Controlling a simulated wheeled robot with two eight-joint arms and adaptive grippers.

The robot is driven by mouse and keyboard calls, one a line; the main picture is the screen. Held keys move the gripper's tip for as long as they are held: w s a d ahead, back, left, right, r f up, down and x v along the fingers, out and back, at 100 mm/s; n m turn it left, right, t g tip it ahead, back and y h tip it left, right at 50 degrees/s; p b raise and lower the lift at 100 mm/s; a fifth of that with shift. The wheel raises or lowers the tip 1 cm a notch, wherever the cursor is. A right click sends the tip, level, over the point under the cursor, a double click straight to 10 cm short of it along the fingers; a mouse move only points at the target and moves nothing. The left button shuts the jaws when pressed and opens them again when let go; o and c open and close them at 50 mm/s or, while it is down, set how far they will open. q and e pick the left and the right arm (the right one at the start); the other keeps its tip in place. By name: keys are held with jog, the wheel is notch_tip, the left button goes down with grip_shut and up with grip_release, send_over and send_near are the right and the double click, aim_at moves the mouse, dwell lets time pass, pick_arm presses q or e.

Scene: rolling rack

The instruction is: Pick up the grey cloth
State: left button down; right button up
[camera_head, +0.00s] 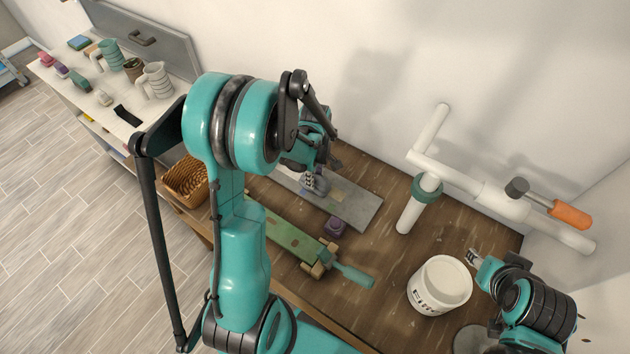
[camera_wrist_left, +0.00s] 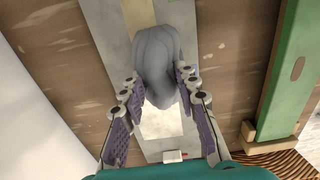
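The grey cloth (camera_head: 318,184) lies bunched on a flat grey board (camera_head: 357,209) on the wooden table, partly hidden under my left gripper in the head view. In the left wrist view, the cloth (camera_wrist_left: 157,60) is a smooth, rounded grey bundle between the fingertips. My left gripper (camera_wrist_left: 160,78) is open, with one purple-padded finger on each side of the cloth. I cannot tell whether the fingers touch it. My right gripper (camera_head: 474,257) is at the right, beyond the white bucket; its fingers are too small to read.
A white bucket (camera_head: 440,284), white pipes (camera_head: 432,176) and an orange-handled mallet (camera_head: 570,213) are at the right. A wicker basket (camera_head: 186,180) is left of the table.

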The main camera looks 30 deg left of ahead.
aim_at(317, 178)
pick_arm(q)
jog(key=shift+r, duration=0.55)
jog(key=r, duration=0.2)
jog(key=d+r+p, duration=0.1)
jog(key=r, duration=0.1)
jog(key=shift+s, duration=0.2)
jog(key=s+d+r+p, duration=0.1)
jog(key=s+d+r, duration=0.1)
jog(key=d, duration=0.3)
jog(key=s+d+r+p, duration=0.1)
jog(key=s+d+r, duration=0.1)
jog(key=d+r, duration=0.2)
jog(key=shift+d, duration=0.45)
jog(key=c, duration=1.9)
grip_release()
jog(key=shift+c, duration=1.3)
